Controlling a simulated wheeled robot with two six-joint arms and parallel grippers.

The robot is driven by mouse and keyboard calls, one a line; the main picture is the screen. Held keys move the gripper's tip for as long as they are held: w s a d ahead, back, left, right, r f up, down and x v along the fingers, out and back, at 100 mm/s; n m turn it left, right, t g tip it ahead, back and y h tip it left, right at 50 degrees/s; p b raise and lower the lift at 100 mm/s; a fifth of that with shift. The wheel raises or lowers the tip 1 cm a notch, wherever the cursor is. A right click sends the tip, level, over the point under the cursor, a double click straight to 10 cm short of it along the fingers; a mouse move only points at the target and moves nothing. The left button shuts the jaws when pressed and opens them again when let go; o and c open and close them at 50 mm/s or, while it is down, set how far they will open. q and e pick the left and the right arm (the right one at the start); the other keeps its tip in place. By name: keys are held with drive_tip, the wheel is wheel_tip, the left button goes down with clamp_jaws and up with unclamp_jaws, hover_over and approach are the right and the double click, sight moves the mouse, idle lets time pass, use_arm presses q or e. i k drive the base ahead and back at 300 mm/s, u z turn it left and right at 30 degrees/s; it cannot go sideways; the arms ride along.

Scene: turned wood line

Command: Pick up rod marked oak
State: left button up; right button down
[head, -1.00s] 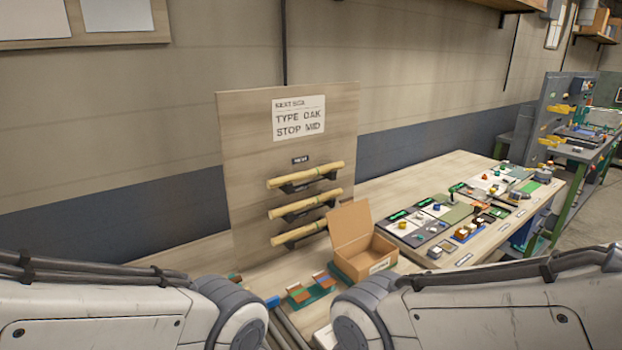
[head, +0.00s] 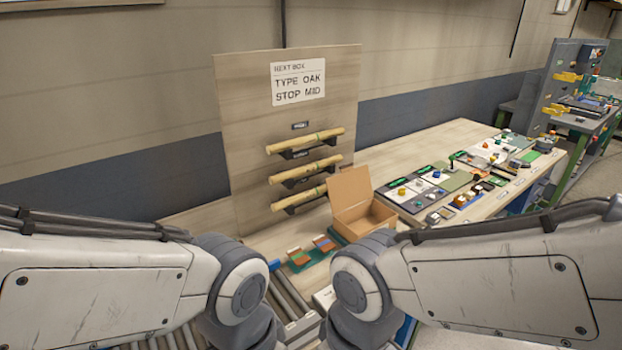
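Three pale wooden rods rest on dark brackets on an upright wooden board: a top rod (head: 306,142), a middle rod (head: 306,170) and a bottom rod (head: 299,193). Small dark labels sit by the brackets, but I cannot read which rod is marked oak. A white sign (head: 298,82) on the board (head: 240,130) reads "NEXT BOX, TYPE OAK, STOP MID". My two arms reach in from the left and right below the rods. Neither gripper is in the picture.
An open cardboard box (head: 351,190) stands on the bench right of the rods. Small brown blocks on a green base (head: 310,254) lie in front. A roller conveyor (head: 290,300) runs below. Trays with small parts (head: 430,185) cover the bench to the right.

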sight(293, 200)
drive_tip(key=k, duration=0.3)
drive_tip(key=z, duration=0.35)
drive_tip(key=i, duration=0.75)
drive_tip(key=u, duration=0.85)
drive_tip(key=i, duration=0.4)
drive_tip(key=u, duration=0.3)
